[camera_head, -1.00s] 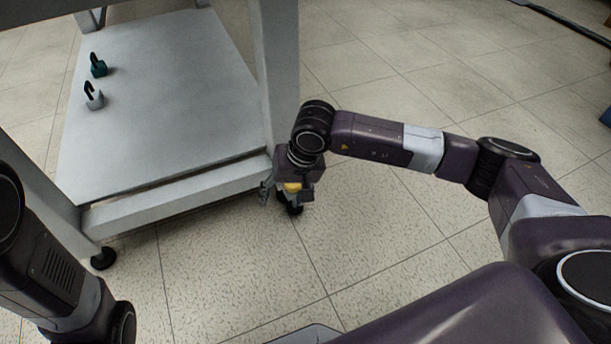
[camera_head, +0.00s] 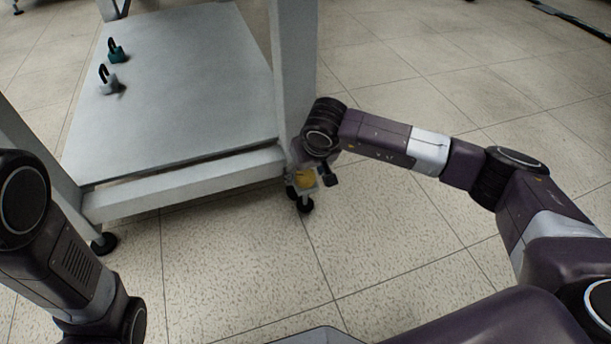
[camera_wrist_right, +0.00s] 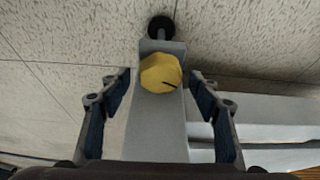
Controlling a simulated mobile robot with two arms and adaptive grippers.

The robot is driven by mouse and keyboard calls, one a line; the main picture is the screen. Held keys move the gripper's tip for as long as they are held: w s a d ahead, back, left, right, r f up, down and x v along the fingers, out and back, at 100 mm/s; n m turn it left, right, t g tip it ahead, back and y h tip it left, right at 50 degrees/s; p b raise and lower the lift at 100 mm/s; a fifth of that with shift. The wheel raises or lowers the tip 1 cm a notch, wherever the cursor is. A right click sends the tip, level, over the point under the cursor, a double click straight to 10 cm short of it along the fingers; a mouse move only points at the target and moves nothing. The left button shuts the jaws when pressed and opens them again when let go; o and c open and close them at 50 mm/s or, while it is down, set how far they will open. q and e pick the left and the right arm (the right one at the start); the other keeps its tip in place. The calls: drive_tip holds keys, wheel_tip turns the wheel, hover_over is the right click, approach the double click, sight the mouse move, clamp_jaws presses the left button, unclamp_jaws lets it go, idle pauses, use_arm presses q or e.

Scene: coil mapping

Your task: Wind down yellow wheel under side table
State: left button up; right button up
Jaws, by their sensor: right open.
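The yellow wheel (camera_wrist_right: 161,73) is a faceted knob with a dark mark, set on the side table's leg above a black foot (camera_wrist_right: 161,28). In the head view the yellow wheel (camera_head: 305,178) shows low on the right front leg, partly covered by my right gripper. My right gripper (camera_wrist_right: 160,85) is open, with one finger on each side of the wheel and visible gaps to it. The side table (camera_head: 180,195) has a grey lower shelf. My left arm is at the left edge of the head view, and its gripper is out of view.
A green padlock-shaped object (camera_head: 116,54) and a grey one (camera_head: 108,82) stand on the lower shelf. Another black foot (camera_head: 104,243) is under the left front leg. The tiled floor (camera_head: 400,250) in front is clear.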

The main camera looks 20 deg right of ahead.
drive_tip(key=shift+c, duration=0.6)
drive_tip(key=c, duration=1)
drive_tip(key=shift+r+m+h+p, duration=0.25)
drive_tip(key=shift+m+h+p, duration=0.15)
drive_tip(key=shift+m+p, duration=0.5)
drive_tip(key=shift+c, duration=0.2)
drive_tip(key=shift+f+m+p, duration=0.1)
drive_tip(key=shift+m+p, duration=0.3)
drive_tip(key=shift+m, duration=0.1)
drive_tip(key=shift+f+h, duration=0.15)
drive_tip(key=shift+h, duration=0.15)
drive_tip(key=o, duration=1.2)
drive_tip(key=shift+c, duration=0.2)
